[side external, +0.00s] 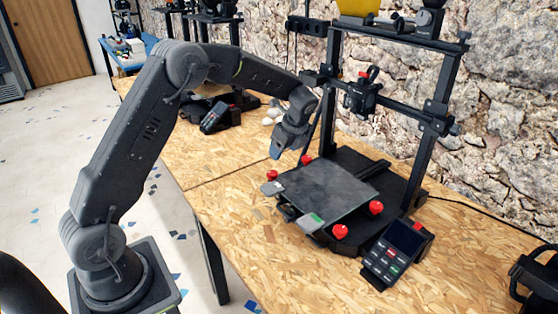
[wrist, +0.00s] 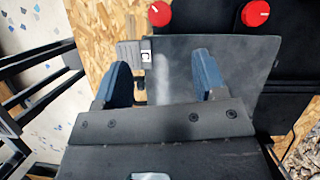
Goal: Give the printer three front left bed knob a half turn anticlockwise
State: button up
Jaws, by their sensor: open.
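Printer three's bed (side external: 325,188) is a dark plate with red knobs around its corners. The front left knob (side external: 272,175) is a red disc beside a grey tab at the bed's front edge. It also shows at the top of the wrist view (wrist: 160,14), with a short white mark toward its upper left. The back left knob (side external: 307,159) shows in the wrist view too (wrist: 255,13). My gripper (side external: 277,153) hangs above the bed's left side. In the wrist view its two blue fingers (wrist: 161,63) are apart with nothing between them, and both knobs lie beyond the tips.
Two more red knobs, (side external: 340,231) and (side external: 376,207), are on the bed's right side. The gantry frame (side external: 440,100) rises behind the bed. A control panel (side external: 394,252) stands front right. Another printer's panel (side external: 214,117) is at left. The wooden table (side external: 270,260) is clear in front.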

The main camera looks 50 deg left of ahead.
jog(key=shift+v, duration=1.35)
jog(key=h, duration=0.4)
send_near(273, 173)
jog(key=shift+t, duration=0.3)
jog(key=f, duration=0.9)
jog(key=shift+s+a, duration=0.25)
jog(key=shift+a, duration=0.05)
jog(key=shift+r, duration=0.1)
jog(key=c, duration=0.9)
jog(key=shift+n, duration=0.8)
